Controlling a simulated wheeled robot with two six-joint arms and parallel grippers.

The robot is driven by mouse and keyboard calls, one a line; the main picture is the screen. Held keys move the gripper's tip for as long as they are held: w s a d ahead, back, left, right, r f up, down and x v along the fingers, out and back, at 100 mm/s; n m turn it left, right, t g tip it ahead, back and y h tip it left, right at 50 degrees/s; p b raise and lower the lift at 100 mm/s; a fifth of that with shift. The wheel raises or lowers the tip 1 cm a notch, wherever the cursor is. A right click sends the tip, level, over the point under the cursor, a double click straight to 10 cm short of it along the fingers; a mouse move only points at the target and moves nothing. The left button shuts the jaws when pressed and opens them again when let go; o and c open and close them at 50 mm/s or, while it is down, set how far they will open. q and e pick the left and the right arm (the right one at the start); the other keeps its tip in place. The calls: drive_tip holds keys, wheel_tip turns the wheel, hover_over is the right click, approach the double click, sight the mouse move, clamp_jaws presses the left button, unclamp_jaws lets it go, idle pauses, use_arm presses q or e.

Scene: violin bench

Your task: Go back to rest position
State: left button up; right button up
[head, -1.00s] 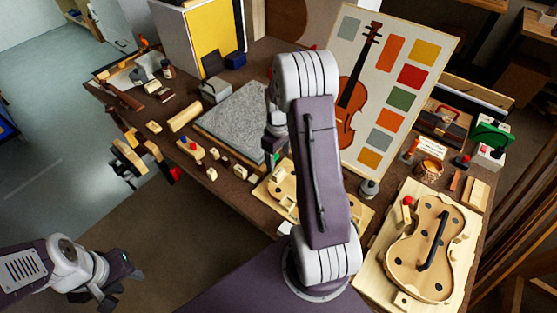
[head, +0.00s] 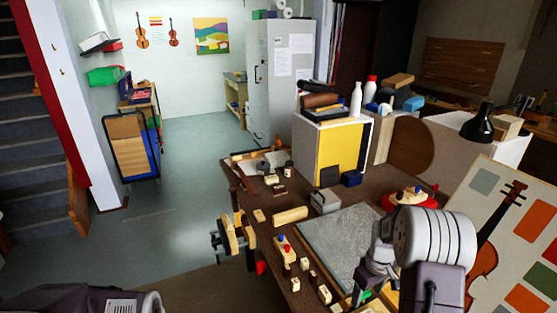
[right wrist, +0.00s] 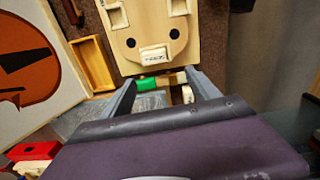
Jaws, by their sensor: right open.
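My right gripper (right wrist: 162,82) shows best in the right wrist view, with its two grey fingers spread apart and nothing gripped between them. Beyond its fingertips are a pale wooden plate with dark round holes (right wrist: 150,32) and a small green block (right wrist: 147,85). In the head view my right arm stands over the bench at the lower right, and its gripper is partly hidden by the wrist. Of my left arm only a dark link shows at the lower left corner; its gripper is out of the picture.
The workbench (head: 252,187) carries a grey stone slab (head: 338,245) and several small wooden blocks. A violin chart (head: 510,235) stands at the right. A clamp (head: 232,233) hangs on the left edge. The floor (head: 180,190) at left is clear.

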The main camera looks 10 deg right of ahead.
drive_tip(key=s+a+r+n+t, duration=0.1)
drive_tip(key=s+a+r, duration=0.25)
drive_tip(key=a, duration=0.35)
drive_tip(key=s+a+r+n, duration=0.1)
drive_tip(key=s+a+r, duration=0.1)
drive_tip(key=a+r, duration=0.35)
drive_tip(key=s+a+f+m, duration=0.2)
drive_tip(key=s+f+m, duration=0.2)
drive_tip(key=s+m, duration=0.2)
drive_tip(key=shift+s+a, duration=0.35)
drive_tip(key=shift+s, duration=0.45)
drive_tip(key=shift+w+f, duration=0.15)
